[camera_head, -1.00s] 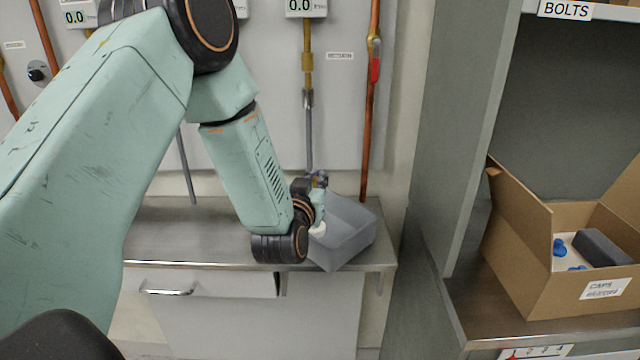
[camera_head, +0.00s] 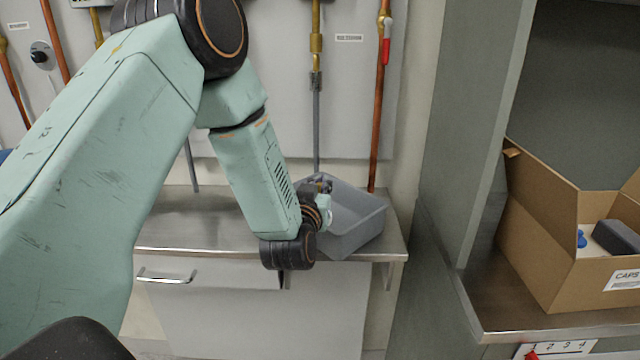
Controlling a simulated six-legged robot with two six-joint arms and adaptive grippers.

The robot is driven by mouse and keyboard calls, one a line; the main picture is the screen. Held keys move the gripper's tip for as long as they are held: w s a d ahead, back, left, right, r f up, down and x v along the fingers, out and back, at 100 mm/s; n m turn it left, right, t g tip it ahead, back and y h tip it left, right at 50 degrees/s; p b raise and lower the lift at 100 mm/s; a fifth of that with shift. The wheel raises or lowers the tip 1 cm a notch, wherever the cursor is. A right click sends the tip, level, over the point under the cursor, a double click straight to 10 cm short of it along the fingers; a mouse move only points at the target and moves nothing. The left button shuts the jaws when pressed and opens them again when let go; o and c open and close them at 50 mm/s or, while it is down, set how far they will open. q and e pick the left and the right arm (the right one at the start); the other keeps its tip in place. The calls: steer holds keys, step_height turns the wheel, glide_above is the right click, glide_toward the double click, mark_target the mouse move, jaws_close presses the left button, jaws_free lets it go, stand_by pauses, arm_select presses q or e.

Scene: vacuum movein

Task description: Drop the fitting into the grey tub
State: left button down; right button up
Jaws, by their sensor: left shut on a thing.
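The grey tub (camera_head: 362,236) stands on the metal bench, near its right end. My left arm comes in from the left and its wrist hangs at the tub's left side. My left gripper (camera_head: 324,200) is small in view, at the tub's left rim, partly behind the wrist. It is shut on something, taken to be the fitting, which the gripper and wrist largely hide. I cannot tell how far the fitting is over the tub's opening. My right gripper is not in view.
The metal bench (camera_head: 180,225) has free room left of the tub. Copper and grey pipes rise behind it. At right, a shelf holds an open cardboard box (camera_head: 545,235) with blue caps and a dark block. A grey cabinet side (camera_head: 425,150) stands between.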

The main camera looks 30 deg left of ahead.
arm_select(q)
steer(key=shift+d, duration=0.2)
steer(key=c, duration=1.5)
jaws_free()
steer(key=shift+a, duration=0.1)
steer(key=shift+o, duration=1.1)
steer(key=shift+s+d, duration=0.25)
steer(key=shift+s, duration=0.3)
steer(key=v, duration=1.1)
